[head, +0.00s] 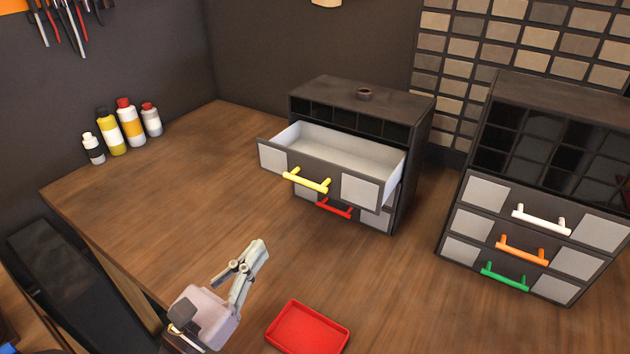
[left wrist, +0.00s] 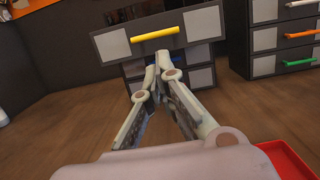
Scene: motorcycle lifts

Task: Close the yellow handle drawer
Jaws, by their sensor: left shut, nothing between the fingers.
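The yellow handle drawer (head: 269,155) is pulled out of the left dark cabinet (head: 416,157), and its white inside looks empty. Its yellow handle (head: 306,182) runs across the front; the handle also shows in the left wrist view (left wrist: 155,34). My left gripper (head: 262,247) is shut and empty. In the head view it is in front of and below the drawer, over the table, apart from the handle. In the left wrist view its fingertips (left wrist: 159,65) appear just below the drawer front. My right gripper is not in view.
Below the open drawer is a closed drawer with a red handle (head: 334,208). A second cabinet (head: 508,237) with white, orange and green handles stands at right. A red tray (head: 308,329) lies near the front. Several bottles (head: 130,123) stand back left. Table between is clear.

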